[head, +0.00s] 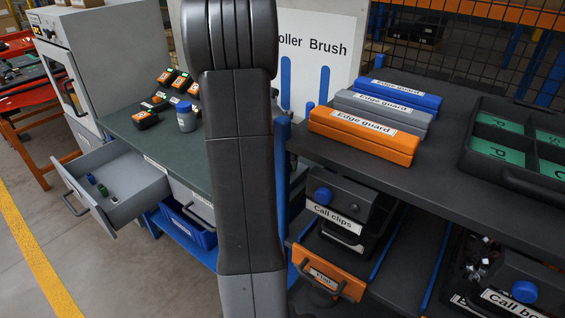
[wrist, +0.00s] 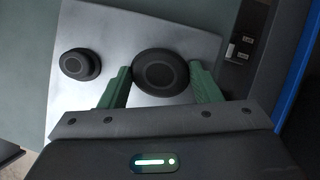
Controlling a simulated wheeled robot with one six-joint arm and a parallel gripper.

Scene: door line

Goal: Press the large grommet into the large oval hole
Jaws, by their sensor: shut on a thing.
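In the wrist view, my gripper (wrist: 160,70) has its two green fingers on either side of a large black oval grommet (wrist: 158,74) and is shut on it. The grommet is over or against a bare grey metal panel (wrist: 112,38); I cannot tell whether it touches the panel. The large oval hole is not visible. A smaller round black grommet (wrist: 77,65) is at the panel's left, apart from my fingers. In the head view my own arm fills the middle, and the gripper and panel are hidden.
A green-topped bench (head: 160,133) holds several orange-and-black items and a grey-blue jar (head: 186,122). An open drawer (head: 122,185) juts out at left. At right, a dark shelf holds Edge guard boxes (head: 362,137) and a divided black tray (head: 480,165). Bins stand below.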

